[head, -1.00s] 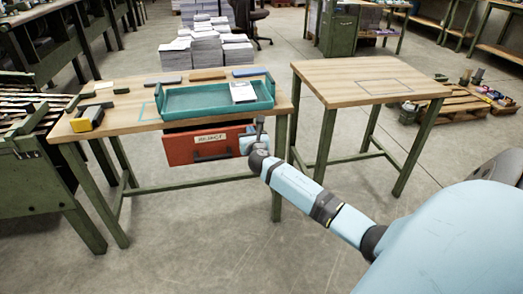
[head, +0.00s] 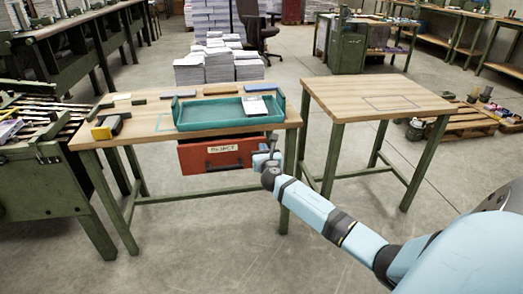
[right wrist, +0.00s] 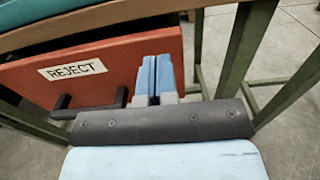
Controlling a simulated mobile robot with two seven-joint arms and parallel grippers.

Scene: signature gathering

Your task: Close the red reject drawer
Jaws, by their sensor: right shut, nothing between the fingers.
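The red drawer (head: 205,158) hangs under the left wooden table (head: 150,124), with a white REJECT label on its front. In the right wrist view the drawer front (right wrist: 120,62) sits just below the table edge, with its dark handle (right wrist: 90,105) at lower left. No open inside of the drawer shows. My right gripper (head: 266,158) is shut and empty at the drawer front's right end. Its blue fingertips (right wrist: 153,76) point at the red panel near its right edge; I cannot tell if they touch. My left gripper is not in view.
A teal tray (head: 225,127) with a white paper stack (head: 258,106) stands on the table above the drawer. A yellow-and-dark stamp-like block (head: 107,128) lies at the left. A second table (head: 375,98) stands at right. The floor in front is clear.

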